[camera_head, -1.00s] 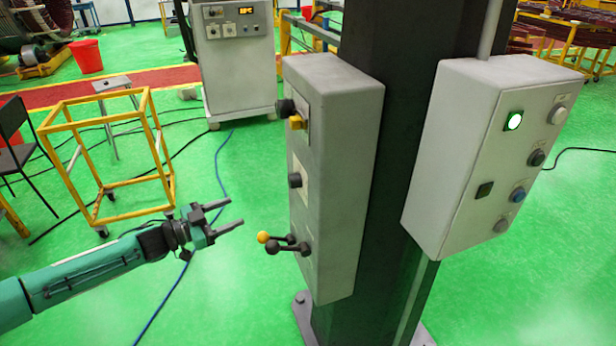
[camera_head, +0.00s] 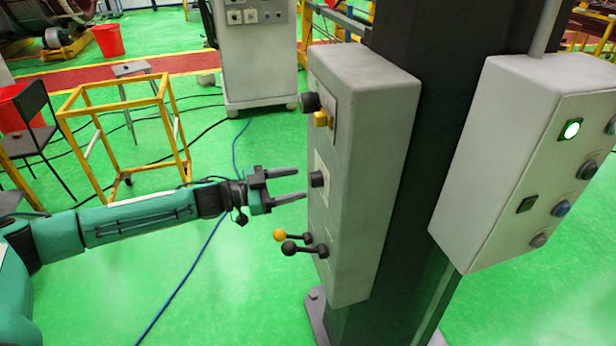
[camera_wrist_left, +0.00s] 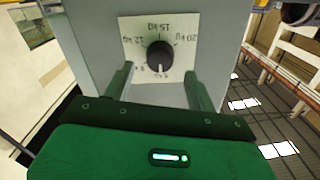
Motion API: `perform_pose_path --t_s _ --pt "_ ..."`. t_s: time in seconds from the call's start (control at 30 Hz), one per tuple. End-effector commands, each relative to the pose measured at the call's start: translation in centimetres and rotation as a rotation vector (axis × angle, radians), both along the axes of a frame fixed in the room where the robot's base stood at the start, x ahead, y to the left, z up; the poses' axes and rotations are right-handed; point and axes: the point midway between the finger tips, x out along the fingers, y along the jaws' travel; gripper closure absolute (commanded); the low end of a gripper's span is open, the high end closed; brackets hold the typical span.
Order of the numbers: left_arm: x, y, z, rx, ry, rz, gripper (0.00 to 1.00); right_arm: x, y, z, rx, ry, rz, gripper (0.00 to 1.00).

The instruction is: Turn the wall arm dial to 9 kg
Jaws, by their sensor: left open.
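The dial is a black round knob (camera_head: 317,179) on the side face of the grey control box (camera_head: 365,150) fixed to the dark column. In the left wrist view the dial (camera_wrist_left: 160,56) sits on a white plate (camera_wrist_left: 188,24) marked with kg values, 15 kg at the top, 12 kg to the left and 20 kg to the right. A pale mark shows low on the knob; its exact setting is too small to read. My left gripper (camera_head: 300,184) is open and empty, its fingers pointing at the dial from just short of it. In the wrist view the fingers (camera_wrist_left: 160,75) lie on either side of the knob.
Below the dial two levers stick out, one with a yellow ball (camera_head: 280,235), one with a black ball (camera_head: 289,247). Above it are a black knob (camera_head: 310,102) and a yellow switch (camera_head: 320,119). A second button box (camera_head: 480,160) is on the right.

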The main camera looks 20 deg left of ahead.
Motion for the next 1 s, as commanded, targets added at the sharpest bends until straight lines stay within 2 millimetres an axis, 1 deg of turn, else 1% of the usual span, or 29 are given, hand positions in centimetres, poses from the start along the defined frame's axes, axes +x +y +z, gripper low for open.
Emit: perform_pose_path --t_s 0.03,0.1,0.3,0.43,0.67,0.7,0.77,0.8,0.87,0.9,0.93,1.0 --pt "0.5 -0.9 0.2 -0.001 -0.001 -0.001 0.43 -0.2 0.0 0.3 0.0 0.001 0.0 1.0" --pt "1.1 -1.7 0.2 0.0 0.0 -0.001 0.43 -0.5 -0.1 0.3 0.0 0.003 0.0 1.0" --pt "2.2 -3.3 0.1 0.001 -0.002 0.0 0.43 -0.9 -0.1 0.4 0.0 0.005 0.0 1.0" --pt "2.5 -3.6 0.0 0.002 -0.001 0.001 0.43 -1.1 -0.2 0.3 -0.001 0.008 0.0 1.0" --pt "2.5 -3.7 0.0 0.001 0.0 0.001 0.43 -1.3 -0.1 0.3 0.0 0.01 0.002 1.0" --pt "2.5 -3.7 0.0 0.001 0.0 0.001 0.47 -1.3 -0.1 0.3 0.0 0.009 0.002 1.0" --pt "2.5 -3.7 0.0 0.001 0.0 0.001 0.58 -1.2 -0.1 0.3 0.0 0.008 0.002 1.0" --pt "2.5 -3.7 0.0 0.001 0.0 0.001 0.66 -1.2 -0.1 0.3 0.0 0.008 0.002 1.0" --pt "2.5 -3.7 0.0 0.001 0.0 0.001 0.78 -1.2 -0.1 0.3 0.0 0.007 0.002 1.0" --pt "2.5 -3.7 0.0 0.001 0.0 0.001 0.86 -1.2 -0.1 0.3 0.0 0.007 0.002 1.0" --pt "2.5 -3.7 0.0 0.001 0.0 0.001 0.87 -1.1 -0.1 0.3 0.0 0.007 0.002 1.0" --pt "2.5 -3.7 0.0 0.001 0.0 0.001 0.87 -1.1 -0.1 0.3 0.0 0.007 0.002 1.0"
